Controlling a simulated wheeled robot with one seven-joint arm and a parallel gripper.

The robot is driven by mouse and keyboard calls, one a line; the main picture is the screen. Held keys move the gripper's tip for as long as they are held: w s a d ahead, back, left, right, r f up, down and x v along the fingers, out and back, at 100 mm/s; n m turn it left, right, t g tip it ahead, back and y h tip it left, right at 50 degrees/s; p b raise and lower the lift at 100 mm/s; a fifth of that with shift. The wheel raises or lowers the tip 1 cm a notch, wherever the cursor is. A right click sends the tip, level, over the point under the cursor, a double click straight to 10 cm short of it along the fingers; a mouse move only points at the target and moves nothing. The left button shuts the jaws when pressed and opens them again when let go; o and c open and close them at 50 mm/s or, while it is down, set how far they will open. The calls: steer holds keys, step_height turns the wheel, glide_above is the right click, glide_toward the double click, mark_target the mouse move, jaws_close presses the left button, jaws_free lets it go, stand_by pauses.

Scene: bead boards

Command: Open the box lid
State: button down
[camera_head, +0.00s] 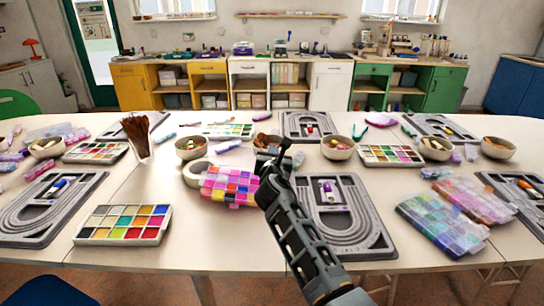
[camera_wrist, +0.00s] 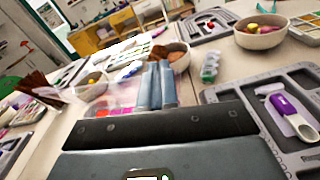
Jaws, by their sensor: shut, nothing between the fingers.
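A clear pinkish bead box (camera_head: 228,187) with a grid of bright compartments lies on the white table, left of my gripper. Its clear lid appears to lie down over it, though the fine edge is too small to tell. My gripper (camera_head: 272,160) is above the table at the box's right end, its fingers together and empty. In the wrist view, the shut fingers (camera_wrist: 157,86) stand in front of the box (camera_wrist: 122,96), hiding its right part. I cannot tell whether the fingertips touch the box.
A grey bead board (camera_head: 345,235) with a purple-and-white tool (camera_head: 328,190) lies right of my gripper. A roll of tape (camera_head: 196,174) and a bowl (camera_head: 190,148) are behind and left. A paint palette (camera_head: 125,224) and more clear boxes (camera_head: 440,224) lie further out.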

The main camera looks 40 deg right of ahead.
steer(key=w+d+r, duration=0.2)
steer(key=w+d, duration=0.1)
steer(key=w+d+r, duration=0.1)
steer(key=w, duration=0.1)
steer(key=shift+d+r+p, duration=0.15)
steer(key=shift+p, duration=0.25)
steer(key=shift+w+d+r, duration=0.2)
steer(key=shift+w+d, duration=0.35)
steer(key=shift+w, duration=0.1)
